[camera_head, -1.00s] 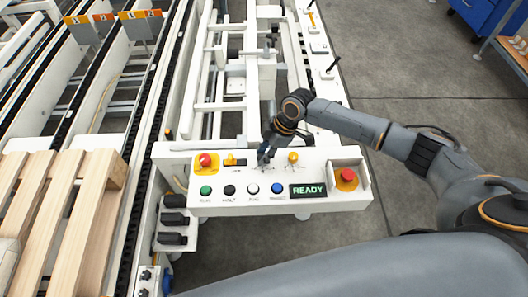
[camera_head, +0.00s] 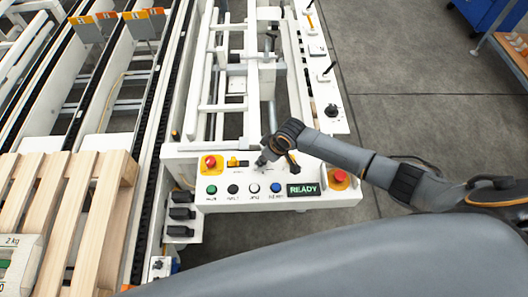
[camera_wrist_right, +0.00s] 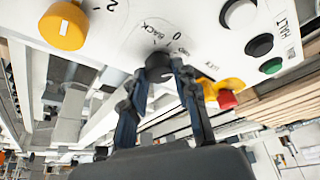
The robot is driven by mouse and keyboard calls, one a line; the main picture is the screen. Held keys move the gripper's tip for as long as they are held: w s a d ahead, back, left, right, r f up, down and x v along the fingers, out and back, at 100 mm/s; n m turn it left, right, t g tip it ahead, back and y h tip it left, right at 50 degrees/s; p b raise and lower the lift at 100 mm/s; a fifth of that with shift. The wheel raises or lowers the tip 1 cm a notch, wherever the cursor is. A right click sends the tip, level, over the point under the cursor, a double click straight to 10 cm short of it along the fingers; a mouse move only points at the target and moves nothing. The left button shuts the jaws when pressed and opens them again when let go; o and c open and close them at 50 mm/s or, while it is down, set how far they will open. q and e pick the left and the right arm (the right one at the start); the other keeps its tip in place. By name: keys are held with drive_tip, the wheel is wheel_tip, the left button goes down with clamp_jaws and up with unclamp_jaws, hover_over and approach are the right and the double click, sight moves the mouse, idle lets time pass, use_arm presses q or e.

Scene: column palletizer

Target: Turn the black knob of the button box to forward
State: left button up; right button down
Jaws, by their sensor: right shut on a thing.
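The white button box (camera_head: 330,203) stands in the middle of the head view. Its black knob (camera_wrist_right: 158,62) shows at the centre of the wrist view, between my fingertips, with the labels BACK and 0 beside it. My right gripper (camera_head: 262,161) reaches down to the panel from the right. In the wrist view its two fingers (camera_wrist_right: 158,74) are closed on the sides of the black knob. My left gripper is in neither view.
A yellow knob (camera_wrist_right: 63,27) sits beside the black one. A red emergency button (camera_head: 210,162), coloured buttons (camera_head: 254,188) and a READY display (camera_head: 303,190) share the panel. Another red button (camera_head: 339,178) is near my right forearm. Wooden pallets (camera_head: 85,200) lie left.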

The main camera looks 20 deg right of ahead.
drive_tip(key=shift+m+p, duration=0.3)
drive_tip(key=shift+m, duration=0.1)
drive_tip(key=c, duration=1)
unclamp_jaws()
drive_tip(key=v, duration=1.2)
drive_tip(key=shift+a, duration=0.15)
